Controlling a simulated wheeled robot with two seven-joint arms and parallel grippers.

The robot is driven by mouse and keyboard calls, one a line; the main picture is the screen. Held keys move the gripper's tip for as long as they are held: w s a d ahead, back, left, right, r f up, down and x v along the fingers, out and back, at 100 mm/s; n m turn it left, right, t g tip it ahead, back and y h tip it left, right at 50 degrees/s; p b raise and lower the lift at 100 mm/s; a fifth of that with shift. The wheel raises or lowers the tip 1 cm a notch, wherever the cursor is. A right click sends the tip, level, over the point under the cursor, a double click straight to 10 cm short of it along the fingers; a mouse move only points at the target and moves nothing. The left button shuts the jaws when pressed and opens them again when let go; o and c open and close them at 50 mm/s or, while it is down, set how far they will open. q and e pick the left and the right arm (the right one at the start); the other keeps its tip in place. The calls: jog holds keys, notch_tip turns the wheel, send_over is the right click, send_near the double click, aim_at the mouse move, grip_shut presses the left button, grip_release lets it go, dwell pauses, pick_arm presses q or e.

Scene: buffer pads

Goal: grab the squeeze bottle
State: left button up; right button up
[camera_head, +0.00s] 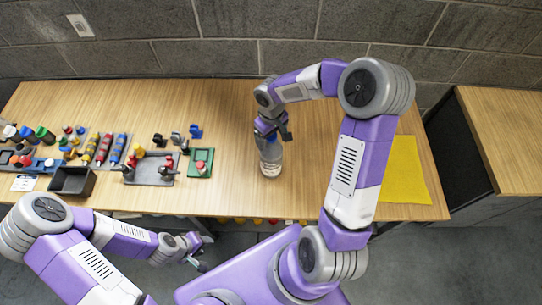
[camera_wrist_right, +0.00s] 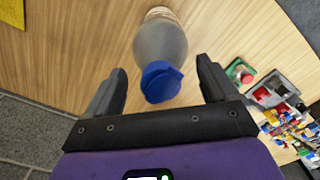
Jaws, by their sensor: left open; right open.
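The squeeze bottle (camera_head: 270,160) stands on the wooden table, right of the parts, in the head view. In the right wrist view the bottle (camera_wrist_right: 160,45) has a grey, see-through body and a blue cap (camera_wrist_right: 161,82). My right gripper (camera_head: 273,130) is above the bottle and hides its top in the head view. In the right wrist view my right gripper (camera_wrist_right: 160,88) is open, with one finger on each side of the cap and a gap on both sides. My left gripper (camera_head: 201,252) is open and empty, low in front of the table's front edge.
A yellow mat (camera_head: 403,170) lies at the table's right. Left of the bottle are a green pad (camera_head: 208,170), a grey tray (camera_head: 147,178), a black bin (camera_head: 72,181) and several small coloured parts. The table between the bottle and yellow mat looks clear.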

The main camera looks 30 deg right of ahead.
jog(key=shift+w+f, duration=0.15)
jog(key=shift+f, duration=0.6)
jog(key=shift+s+r, duration=0.1)
jog(key=shift+s, duration=0.1)
jog(key=shift+w, duration=0.15)
jog(key=c, duration=0.6)
grip_shut()
